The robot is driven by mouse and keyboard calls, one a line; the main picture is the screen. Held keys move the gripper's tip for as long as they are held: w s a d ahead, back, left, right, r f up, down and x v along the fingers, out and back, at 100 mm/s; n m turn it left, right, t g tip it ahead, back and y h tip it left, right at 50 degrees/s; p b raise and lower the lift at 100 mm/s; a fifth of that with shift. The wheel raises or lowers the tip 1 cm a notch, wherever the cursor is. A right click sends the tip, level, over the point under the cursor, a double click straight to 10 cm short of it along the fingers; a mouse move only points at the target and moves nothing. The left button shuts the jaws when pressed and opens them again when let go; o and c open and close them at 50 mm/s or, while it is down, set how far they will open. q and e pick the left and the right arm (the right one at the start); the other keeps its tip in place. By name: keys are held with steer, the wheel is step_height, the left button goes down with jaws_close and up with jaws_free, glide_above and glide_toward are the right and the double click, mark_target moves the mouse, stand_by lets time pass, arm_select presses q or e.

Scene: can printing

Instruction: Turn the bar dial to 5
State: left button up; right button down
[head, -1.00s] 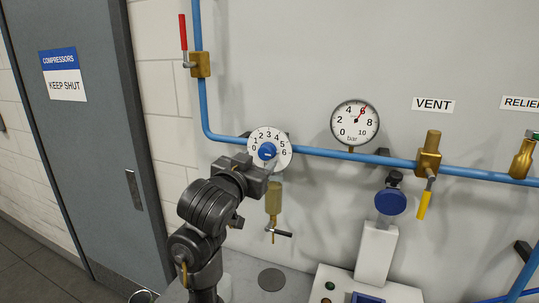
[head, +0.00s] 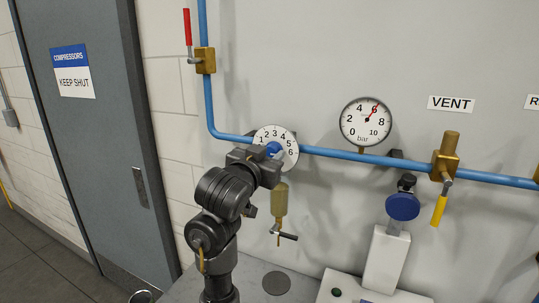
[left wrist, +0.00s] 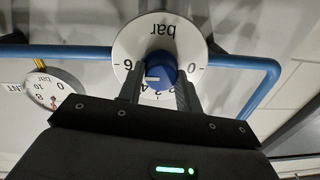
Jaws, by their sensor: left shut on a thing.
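The bar dial (head: 284,135) is a white disc with black numbers on the wall, partly hidden behind my left gripper in the head view. It also shows upside down in the left wrist view (left wrist: 152,38). Its blue knob (left wrist: 160,70) carries a white mark that lies toward the side of the 6; the exact number it points to is unclear. My left gripper (head: 267,156) is shut on the knob, with one finger on each side in the left wrist view (left wrist: 157,92). My right gripper is not in view.
A round pressure gauge (head: 353,132) right of the dial has its red needle near 6. Blue pipe (head: 325,152) runs behind them.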

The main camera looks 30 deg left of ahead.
arm_select(q)
steer(key=shift+c, duration=0.3)
steer(key=shift+n+b, duration=0.6)
steer(key=shift+n, duration=0.3)
steer(key=shift+a+r+n+b, duration=0.1)
steer(key=shift+n+b, duration=0.4)
steer(key=shift+n, duration=1.4)
steer(key=o, duration=1)
steer(key=shift+w, duration=0.15)
